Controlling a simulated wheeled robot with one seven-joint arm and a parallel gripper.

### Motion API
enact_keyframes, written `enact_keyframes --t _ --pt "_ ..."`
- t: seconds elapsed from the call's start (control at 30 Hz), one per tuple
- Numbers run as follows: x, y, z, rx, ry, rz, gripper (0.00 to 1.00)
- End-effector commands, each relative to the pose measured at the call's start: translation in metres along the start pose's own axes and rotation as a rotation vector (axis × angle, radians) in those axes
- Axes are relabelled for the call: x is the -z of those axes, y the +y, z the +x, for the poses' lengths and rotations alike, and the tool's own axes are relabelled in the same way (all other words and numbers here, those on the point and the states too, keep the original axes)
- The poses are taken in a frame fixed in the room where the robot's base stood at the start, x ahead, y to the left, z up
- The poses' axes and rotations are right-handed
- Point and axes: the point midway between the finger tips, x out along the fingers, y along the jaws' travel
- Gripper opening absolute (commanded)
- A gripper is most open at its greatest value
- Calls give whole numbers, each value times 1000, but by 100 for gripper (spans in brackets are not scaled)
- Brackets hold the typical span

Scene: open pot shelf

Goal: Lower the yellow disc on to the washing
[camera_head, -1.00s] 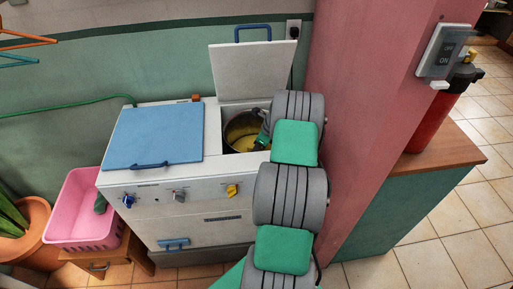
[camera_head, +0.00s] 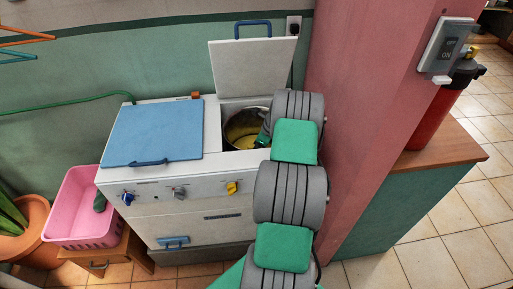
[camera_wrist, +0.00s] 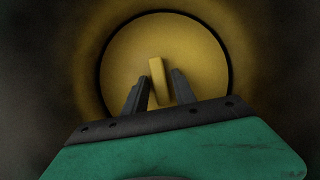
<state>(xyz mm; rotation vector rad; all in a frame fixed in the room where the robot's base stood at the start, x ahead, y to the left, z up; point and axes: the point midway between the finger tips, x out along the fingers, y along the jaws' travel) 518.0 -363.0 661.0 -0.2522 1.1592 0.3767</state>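The yellow disc (camera_wrist: 190,50) shows face-on in the wrist view, with a raised yellow bar (camera_wrist: 156,72) near its middle. My gripper (camera_wrist: 160,80) has one dark finger on each side of the bar. A strip of yellow shows between the bar and the right finger, so the fingers look open around it. In the head view my gripper reaches down into the round metal tub (camera_head: 232,124) at the right of the washing machine (camera_head: 200,166). Yellow shows inside the tub (camera_head: 243,138). The washing is hidden under the disc, and I cannot tell whether the disc touches it.
The white tub lid (camera_head: 255,68) stands open behind the tub. A blue lid (camera_head: 152,132) covers the machine's left part. The pink pillar (camera_head: 365,100) stands close to the right of my arm. A pink basket (camera_head: 80,212) is at the left.

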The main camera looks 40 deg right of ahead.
Motion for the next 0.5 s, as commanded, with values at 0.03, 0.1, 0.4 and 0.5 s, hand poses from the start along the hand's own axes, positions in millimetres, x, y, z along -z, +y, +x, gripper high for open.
enact_keyframes --t 0.03,0.1,0.4,0.5 --pt "0 0 0 0 0 0 37" --pt "0 0 0 0 0 0 43" --pt "0 0 -4 1 0 0 43" --pt "-1 -1 -20 4 -1 0 43"
